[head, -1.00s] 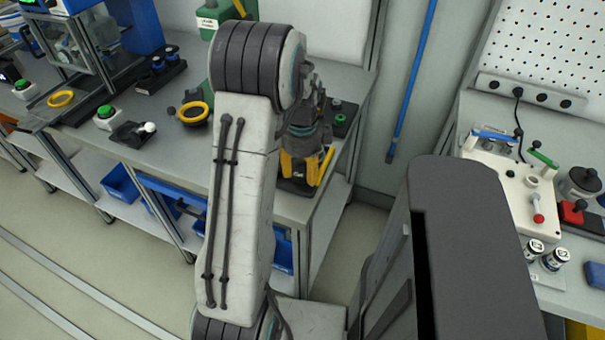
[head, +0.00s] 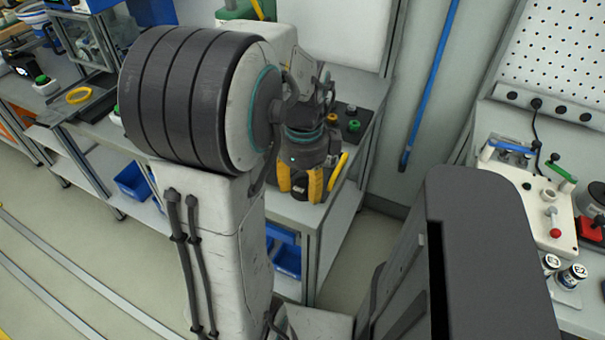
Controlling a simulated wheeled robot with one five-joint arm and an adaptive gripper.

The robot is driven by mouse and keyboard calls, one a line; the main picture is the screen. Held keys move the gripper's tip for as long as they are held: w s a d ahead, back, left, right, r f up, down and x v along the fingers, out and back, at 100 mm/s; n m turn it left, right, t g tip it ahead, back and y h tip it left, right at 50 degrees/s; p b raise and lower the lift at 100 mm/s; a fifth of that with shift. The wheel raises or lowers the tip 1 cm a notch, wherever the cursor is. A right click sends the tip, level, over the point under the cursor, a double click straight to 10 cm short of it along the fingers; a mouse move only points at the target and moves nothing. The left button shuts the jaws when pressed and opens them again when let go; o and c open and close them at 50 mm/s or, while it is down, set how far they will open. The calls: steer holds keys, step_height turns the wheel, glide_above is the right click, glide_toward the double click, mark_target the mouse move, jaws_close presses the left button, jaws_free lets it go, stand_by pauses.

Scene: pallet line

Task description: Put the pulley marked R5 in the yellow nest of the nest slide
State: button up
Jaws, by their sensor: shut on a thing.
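My gripper (head: 301,187), with yellow fingers, points down over the right end of the grey bench. It is shut on a dark piece with a small pale mark (head: 298,188). The piece is mostly hidden by the fingers, and I cannot read R5 on it. A yellow curved strip (head: 340,171) shows just right of the fingers, at a dark base. I cannot tell whether it is the yellow nest. A yellow ring (head: 79,95) lies on a dark plate farther left on the bench. My arm hides the bench between them.
A blue pole (head: 430,85) leans at the wall. At right, a bench carries a white panel with levers (head: 535,195) and labelled cans (head: 572,276).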

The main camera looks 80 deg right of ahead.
steer(key=shift+a+r, duration=0.35)
steer(key=shift+a, duration=0.2)
